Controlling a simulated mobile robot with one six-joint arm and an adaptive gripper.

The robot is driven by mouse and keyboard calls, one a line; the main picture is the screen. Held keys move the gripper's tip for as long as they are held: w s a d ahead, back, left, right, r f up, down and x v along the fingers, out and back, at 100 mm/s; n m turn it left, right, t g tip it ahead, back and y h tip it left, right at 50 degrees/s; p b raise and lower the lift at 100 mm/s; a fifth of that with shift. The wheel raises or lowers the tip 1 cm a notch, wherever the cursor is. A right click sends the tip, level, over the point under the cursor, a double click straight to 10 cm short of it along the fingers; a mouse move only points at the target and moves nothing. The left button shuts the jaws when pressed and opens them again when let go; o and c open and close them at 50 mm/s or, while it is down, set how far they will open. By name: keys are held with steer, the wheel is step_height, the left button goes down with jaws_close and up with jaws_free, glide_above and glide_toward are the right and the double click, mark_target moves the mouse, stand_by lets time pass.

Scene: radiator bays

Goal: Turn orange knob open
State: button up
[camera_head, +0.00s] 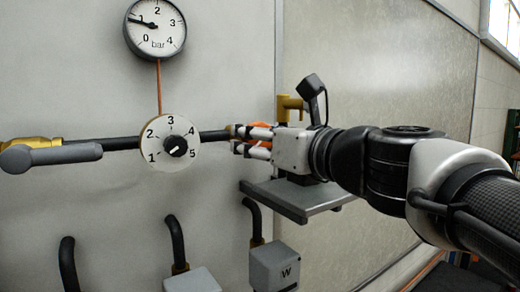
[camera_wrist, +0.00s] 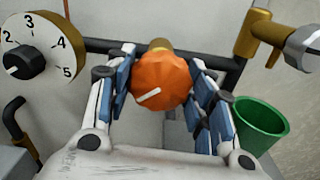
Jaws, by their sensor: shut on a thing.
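The orange knob (camera_wrist: 162,82) sits on a brass fitting (camera_wrist: 160,46) on the black pipe, with a white pointer line slanting toward its lower left. My gripper (camera_wrist: 162,88) is around it, one blue-padded finger on each side, shut on the knob. In the head view my gripper (camera_head: 252,141) reaches in from the right and mostly hides the knob; only bits of orange (camera_head: 262,125) show between the fingers.
A white dial numbered 1 to 5 (camera_head: 152,134) with a black knob is close left of my gripper. A pressure gauge (camera_head: 155,27) hangs above. A grey shelf (camera_head: 300,198) is below my gripper. A green cup (camera_wrist: 262,122) is at the right in the wrist view, near a brass valve (camera_wrist: 258,32).

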steer(key=n+b, duration=0.3)
steer(key=n, duration=0.2)
steer(key=shift+f+n, duration=0.1)
steer(key=shift+n, duration=0.3)
steer(key=n+b, duration=0.3)
steer(key=n, duration=0.2)
steer(key=shift+b, duration=0.4)
steer(key=n+b, duration=0.4)
steer(key=n, duration=0.2)
steer(key=shift+n, duration=0.3)
steer(key=n+b, duration=0.2)
steer(key=n, duration=0.3)
steer(key=shift+b, duration=0.4)
steer(key=n+b, duration=0.3)
steer(key=n, duration=0.3)
steer(key=shift+n, duration=0.4)
steer(key=n+b, duration=0.1)
steer(key=n, duration=0.4)
steer(key=shift+b, duration=0.4)
steer(key=n+b, duration=0.1)
steer(key=n, duration=0.4)
steer(key=shift+n, duration=0.4)
steer(key=n+b, duration=0.1)
steer(key=n, duration=0.4)
steer(key=shift+n, duration=0.4)
